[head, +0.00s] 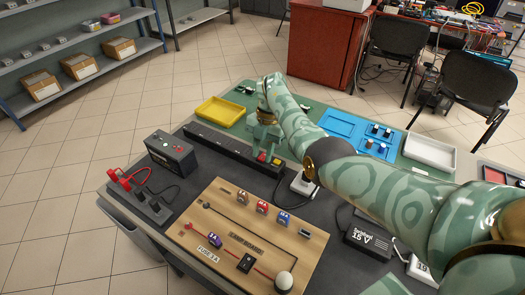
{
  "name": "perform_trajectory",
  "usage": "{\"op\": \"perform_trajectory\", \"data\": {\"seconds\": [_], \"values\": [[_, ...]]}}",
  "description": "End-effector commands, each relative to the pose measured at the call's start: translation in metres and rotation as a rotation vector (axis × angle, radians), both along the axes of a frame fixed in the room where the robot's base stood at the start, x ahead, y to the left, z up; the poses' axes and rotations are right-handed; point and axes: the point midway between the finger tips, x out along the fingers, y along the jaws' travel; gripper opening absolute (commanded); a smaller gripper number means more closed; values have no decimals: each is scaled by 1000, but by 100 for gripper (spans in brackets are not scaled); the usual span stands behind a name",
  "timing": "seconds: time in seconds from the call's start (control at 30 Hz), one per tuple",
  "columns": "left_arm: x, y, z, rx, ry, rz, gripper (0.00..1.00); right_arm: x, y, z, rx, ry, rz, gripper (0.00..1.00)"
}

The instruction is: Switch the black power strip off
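The black power strip (225,147) is a long black bar running diagonally across the dark mat on the table. At its right end a small red switch (262,157) shows, with a small yellow-green part (276,161) beside it. My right gripper (266,145), pale green, points down over the strip just behind the red switch. Its fingers are small here and partly merge with the strip, so I cannot tell whether they touch it or are open or shut. My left gripper is not in view.
A wooden fuse board (230,255) with a white knob (284,281) lies in front of the strip. A black battery box (171,154) stands left of it. Behind are a yellow tray (221,111), a blue tray (341,124) and a white tray (430,152). A black 15 V adapter (367,240) lies right.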

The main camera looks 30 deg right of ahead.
Motion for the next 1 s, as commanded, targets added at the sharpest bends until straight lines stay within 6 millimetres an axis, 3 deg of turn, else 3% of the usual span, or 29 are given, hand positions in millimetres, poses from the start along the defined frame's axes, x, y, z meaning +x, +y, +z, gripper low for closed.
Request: {"op": "perform_trajectory", "data": {"seconds": [0.17, 0.27, 0.7, 1.0], "values": [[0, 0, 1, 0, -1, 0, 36, 1, -1, 4, -1, -1, 0, 29], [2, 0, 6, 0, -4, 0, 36, 2, -3, 16, 1, -1, -2, 29], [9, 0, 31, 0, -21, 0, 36, 17, -29, 125, 0, -3, -2, 29], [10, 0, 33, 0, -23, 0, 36, 21, -36, 156, 1, 1, 0, 29]]}}
